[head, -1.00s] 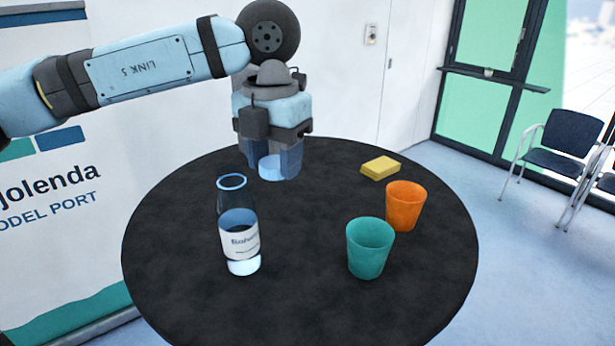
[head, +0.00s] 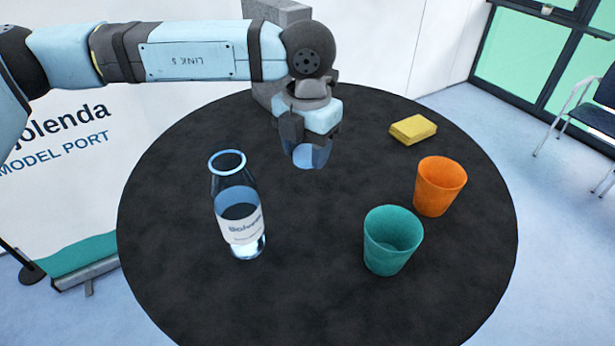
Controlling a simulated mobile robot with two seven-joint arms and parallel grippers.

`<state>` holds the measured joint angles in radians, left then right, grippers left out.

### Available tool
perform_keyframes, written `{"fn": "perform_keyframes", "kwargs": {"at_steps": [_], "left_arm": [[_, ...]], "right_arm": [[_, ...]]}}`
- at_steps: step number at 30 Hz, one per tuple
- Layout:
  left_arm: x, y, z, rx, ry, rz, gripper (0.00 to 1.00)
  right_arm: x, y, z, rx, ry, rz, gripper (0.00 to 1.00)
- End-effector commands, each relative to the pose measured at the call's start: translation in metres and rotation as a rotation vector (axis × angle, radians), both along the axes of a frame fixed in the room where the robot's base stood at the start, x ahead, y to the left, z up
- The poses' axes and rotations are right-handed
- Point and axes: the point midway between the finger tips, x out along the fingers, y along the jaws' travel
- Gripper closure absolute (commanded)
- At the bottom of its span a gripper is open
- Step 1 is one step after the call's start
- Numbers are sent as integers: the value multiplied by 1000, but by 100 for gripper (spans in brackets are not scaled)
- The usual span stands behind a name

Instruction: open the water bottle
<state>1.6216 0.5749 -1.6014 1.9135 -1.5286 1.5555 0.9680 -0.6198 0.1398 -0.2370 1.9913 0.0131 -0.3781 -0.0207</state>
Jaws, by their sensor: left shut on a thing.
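The water bottle (head: 240,215) stands upright on the round black table (head: 310,285), left of the middle. It is clear, part full, with a white label. Its mouth is open, with a blue rim and no cap on it. My left gripper (head: 306,158) points down over the back of the table, behind and to the right of the bottle and apart from it. It is shut on a light blue round thing that looks like the bottle's cap, partly hidden by the fingers. My right gripper is out of view.
A teal cup (head: 392,240) and an orange cup (head: 440,186) stand on the right of the table. A yellow block (head: 413,129) lies behind them. A grey block shape (head: 277,12) shows behind my arm. The table's front is clear.

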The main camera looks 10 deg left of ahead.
Motion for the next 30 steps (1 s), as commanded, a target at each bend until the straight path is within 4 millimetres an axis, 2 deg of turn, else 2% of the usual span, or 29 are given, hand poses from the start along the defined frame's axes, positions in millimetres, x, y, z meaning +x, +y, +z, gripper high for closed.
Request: {"fn": "perform_keyframes", "kwargs": {"at_steps": [4,13,19,30], "left_arm": [[0,0,-29,1,2,0,82],[0,0,-55,1,2,1,82],[0,0,-83,1,1,1,82],[0,0,-91,0,-1,0,82]], "right_arm": [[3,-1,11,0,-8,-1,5],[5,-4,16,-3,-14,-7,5],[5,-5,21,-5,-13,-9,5],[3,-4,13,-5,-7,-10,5]]}}
